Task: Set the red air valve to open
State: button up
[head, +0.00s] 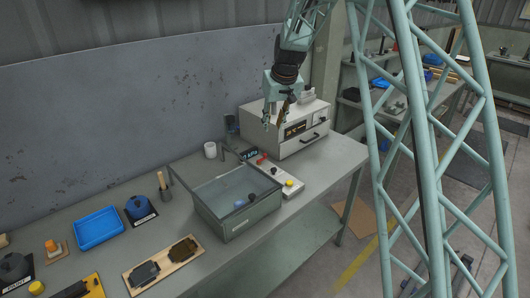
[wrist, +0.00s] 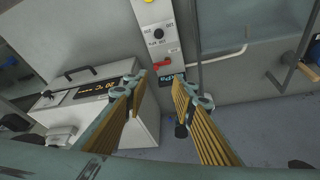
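The red air valve (head: 262,160) is a small red handle at the back end of a pale control strip (head: 290,187) on the bench. My gripper (head: 275,118) hangs above the bench, pointing down, over the area near the valve. In the wrist view my gripper (wrist: 157,84) has its two ribbed fingers apart with nothing between them. It does not touch the valve. The valve's exact setting is too small to read.
A water tank (head: 235,222) stands left of the strip. A grey box instrument (head: 290,147) with a handle stands behind right. The strip also bears a black knob (wrist: 158,34) and a yellow button (head: 289,183).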

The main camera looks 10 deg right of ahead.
aim_at(265, 154)
jog(key=w+f, duration=0.6)
jog(key=f, duration=0.2)
jog(key=shift+w+f, duration=0.15)
jog(key=shift+w, duration=0.2)
jog(key=shift+f, duration=0.1)
jog(key=shift+x, duration=6.85)
jog(key=shift+c, duration=0.3)
grip_shut()
